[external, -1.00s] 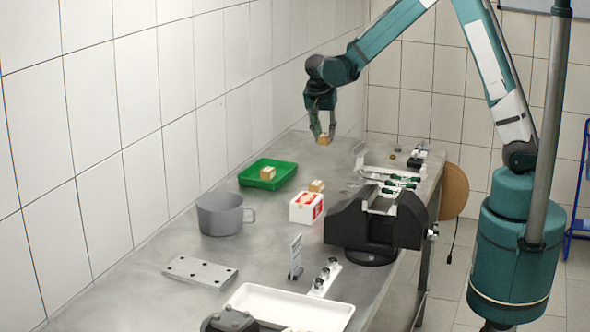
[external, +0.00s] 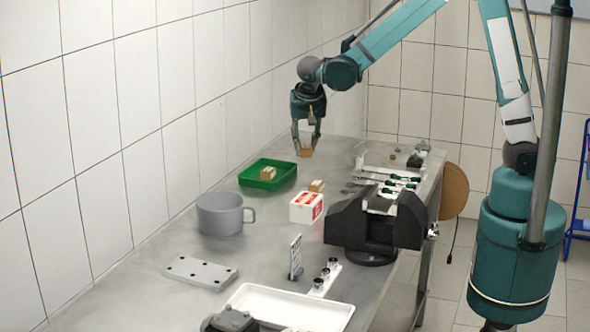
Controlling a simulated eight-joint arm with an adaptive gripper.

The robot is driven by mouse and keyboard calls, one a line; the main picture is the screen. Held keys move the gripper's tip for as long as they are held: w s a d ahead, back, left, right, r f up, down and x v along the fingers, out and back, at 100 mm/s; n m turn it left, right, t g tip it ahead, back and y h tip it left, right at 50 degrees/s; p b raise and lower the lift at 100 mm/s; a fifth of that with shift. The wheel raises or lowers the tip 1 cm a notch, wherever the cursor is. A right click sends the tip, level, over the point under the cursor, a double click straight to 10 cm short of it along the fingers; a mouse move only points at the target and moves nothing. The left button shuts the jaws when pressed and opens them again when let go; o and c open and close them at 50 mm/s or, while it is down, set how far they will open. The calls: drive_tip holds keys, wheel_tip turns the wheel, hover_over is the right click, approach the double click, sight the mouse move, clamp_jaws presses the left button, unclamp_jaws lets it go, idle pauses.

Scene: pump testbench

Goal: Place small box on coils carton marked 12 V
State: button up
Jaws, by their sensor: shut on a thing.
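My gripper (external: 306,146) is shut on a small tan box (external: 306,153) and holds it in the air above the far part of the bench, just behind and right of the green tray. A white carton with red markings (external: 305,207) stands on the bench, nearer the camera than the held box; its print is too small to read. Another small tan box (external: 317,186) shows just behind the carton's top edge; I cannot tell whether it touches the carton. A further small box (external: 268,173) lies in the green tray (external: 250,184).
A grey mug (external: 221,214) stands left of the carton. A black vise (external: 375,225) stands close on its right. Bare bench lies between mug and plate.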

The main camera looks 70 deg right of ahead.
drive_tip(key=s+a+r+n, duration=0.1)
drive_tip(key=s+a, duration=0.2)
drive_tip(key=a, duration=0.4)
drive_tip(key=s+a+r+n+t, duration=0.1)
drive_tip(key=s+a+n, duration=0.1)
drive_tip(key=a, duration=0.6)
drive_tip(key=shift+s+y, duration=0.3)
drive_tip(key=shift+s, duration=0.35)
drive_tip(key=shift+r, duration=0.1)
hover_over(304, 196)
drive_tip(key=s+a, duration=0.1)
drive_tip(key=shift+s+a+f, duration=0.1)
drive_tip(key=shift+f, duration=1.4)
drive_tip(key=shift+s+f, duration=0.1)
drive_tip(key=shift+f, duration=1.35)
drive_tip(key=shift+f, duration=2.1)
drive_tip(key=shift+f+b, duration=0.15)
drive_tip(key=shift+b, duration=0.2)
drive_tip(key=o, duration=0.9)
